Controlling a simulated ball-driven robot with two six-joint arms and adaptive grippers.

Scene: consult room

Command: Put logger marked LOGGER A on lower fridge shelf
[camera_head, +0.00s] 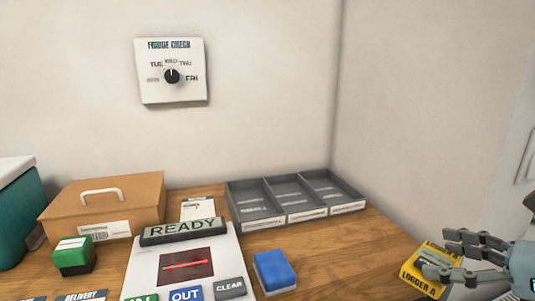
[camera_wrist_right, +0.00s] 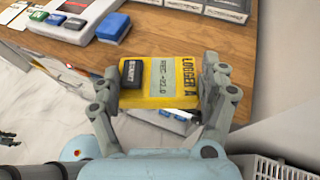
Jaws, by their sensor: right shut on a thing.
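The yellow logger marked LOGGER A (camera_head: 424,281) is at the lower right of the head view, by the table's right edge. My right gripper (camera_head: 462,262) is shut on it. In the right wrist view the logger (camera_wrist_right: 160,92) sits between both fingers of the right gripper (camera_wrist_right: 160,88), with its label and a grey display strip showing. It is held out past the table's edge, above the floor. The fridge and its lower shelf cannot be made out in these views.
The wooden table (camera_head: 340,250) bears a grey three-part tray (camera_head: 290,219), a blue block (camera_head: 273,270), a READY panel (camera_head: 227,258), a green block (camera_head: 73,255) and a brown box (camera_head: 140,195). A teal container (camera_head: 12,225) stands at left. A white basket (camera_wrist_right: 270,168) is low right in the wrist view.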

